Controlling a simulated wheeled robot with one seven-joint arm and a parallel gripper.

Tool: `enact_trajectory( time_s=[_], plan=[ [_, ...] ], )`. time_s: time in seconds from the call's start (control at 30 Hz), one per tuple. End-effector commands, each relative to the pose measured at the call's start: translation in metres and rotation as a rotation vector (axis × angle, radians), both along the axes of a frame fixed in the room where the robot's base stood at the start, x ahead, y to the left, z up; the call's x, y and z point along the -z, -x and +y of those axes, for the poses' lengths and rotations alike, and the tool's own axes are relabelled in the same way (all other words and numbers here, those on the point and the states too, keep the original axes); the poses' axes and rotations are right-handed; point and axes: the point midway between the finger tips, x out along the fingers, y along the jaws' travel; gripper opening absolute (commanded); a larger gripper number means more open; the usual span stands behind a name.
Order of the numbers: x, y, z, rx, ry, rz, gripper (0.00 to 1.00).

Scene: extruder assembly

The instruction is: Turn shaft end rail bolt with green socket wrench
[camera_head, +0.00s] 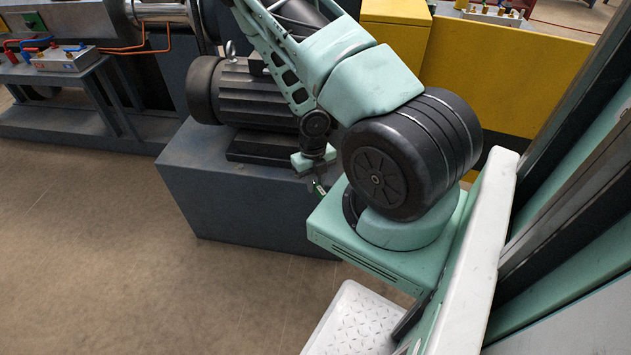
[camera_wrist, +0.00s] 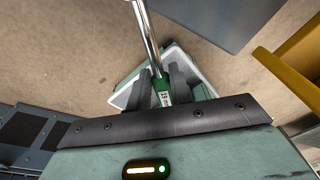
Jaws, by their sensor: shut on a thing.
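The green socket wrench (camera_wrist: 147,38) is in my gripper (camera_wrist: 161,76). In the wrist view its long chrome shaft runs up and out of the top edge, so its far end is cut off. The shaft end rail bolt cannot be made out in either view.
A black motor (camera_head: 258,100) stands on a large dark grey block (camera_head: 240,205) beside my arm. A yellow housing (camera_head: 490,75) is behind at the right. A grey bench (camera_head: 60,115) with a valve box (camera_head: 65,58) is at the left. The brown floor in front is clear.

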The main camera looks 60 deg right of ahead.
Motion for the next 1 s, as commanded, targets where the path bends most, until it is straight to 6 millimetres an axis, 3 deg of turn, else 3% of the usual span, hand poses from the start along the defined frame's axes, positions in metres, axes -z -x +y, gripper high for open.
enact_trajectory(
  time_s=[0.5,1.0],
  plan=[
    [-0.007,0.000,0.000,0.000,0.000,0.000,0.00],
    [-0.053,0.000,0.000,0.000,0.000,0.000,0.00]
  ],
)
